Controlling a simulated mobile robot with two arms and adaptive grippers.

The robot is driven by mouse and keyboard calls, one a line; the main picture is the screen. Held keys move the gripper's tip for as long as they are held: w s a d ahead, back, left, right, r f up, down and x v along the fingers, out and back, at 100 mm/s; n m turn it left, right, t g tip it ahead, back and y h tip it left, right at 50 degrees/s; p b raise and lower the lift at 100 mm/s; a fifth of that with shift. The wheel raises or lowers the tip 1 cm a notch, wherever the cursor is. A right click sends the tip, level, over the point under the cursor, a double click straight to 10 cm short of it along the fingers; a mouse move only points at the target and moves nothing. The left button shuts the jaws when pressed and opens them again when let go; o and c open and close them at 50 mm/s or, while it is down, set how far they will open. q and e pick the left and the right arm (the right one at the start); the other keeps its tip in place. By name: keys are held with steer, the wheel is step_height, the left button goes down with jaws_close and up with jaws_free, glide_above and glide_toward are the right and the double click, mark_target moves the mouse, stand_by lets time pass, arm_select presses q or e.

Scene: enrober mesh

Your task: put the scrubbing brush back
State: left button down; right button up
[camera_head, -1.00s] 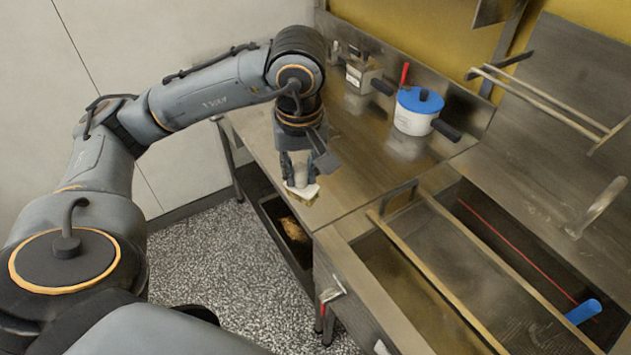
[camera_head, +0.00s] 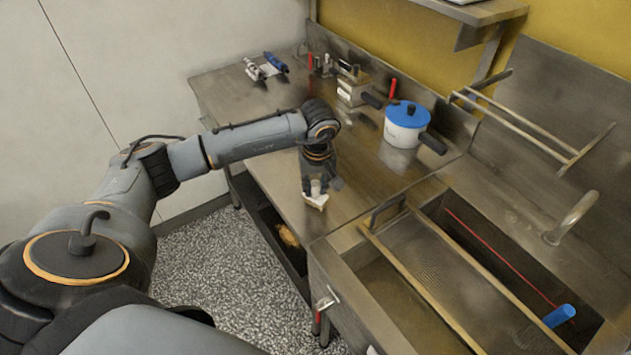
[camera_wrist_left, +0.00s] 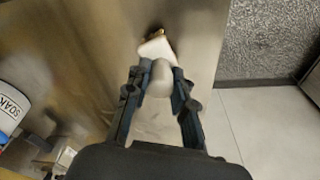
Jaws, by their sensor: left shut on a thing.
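The scrubbing brush (camera_head: 316,201) shows as a pale block with a short light grip. My left gripper (camera_head: 317,186) is shut on that grip and holds the brush, block downward, over the steel worktop (camera_head: 268,138) near its front edge. In the left wrist view the brush block (camera_wrist_left: 157,49) sticks out beyond the fingers, and the rounded grip lies between the fingertips (camera_wrist_left: 160,88). I cannot tell whether the block touches the worktop. My right gripper is not in view.
A white pot (camera_head: 402,134) with a blue lid stands toward the back. A metal caddy (camera_head: 352,92) and several small tools (camera_head: 265,68) are farther back. The sink (camera_head: 385,290) with a mesh screen (camera_head: 445,255) lies to the right, a blue handle (camera_head: 559,316) in it.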

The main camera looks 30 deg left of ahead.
arm_select(q)
steer(key=shift+f, duration=0.25)
steer(key=shift+f+b, duration=0.2)
steer(key=shift+b, duration=0.1)
steer(key=c, duration=1.1)
jaws_free()
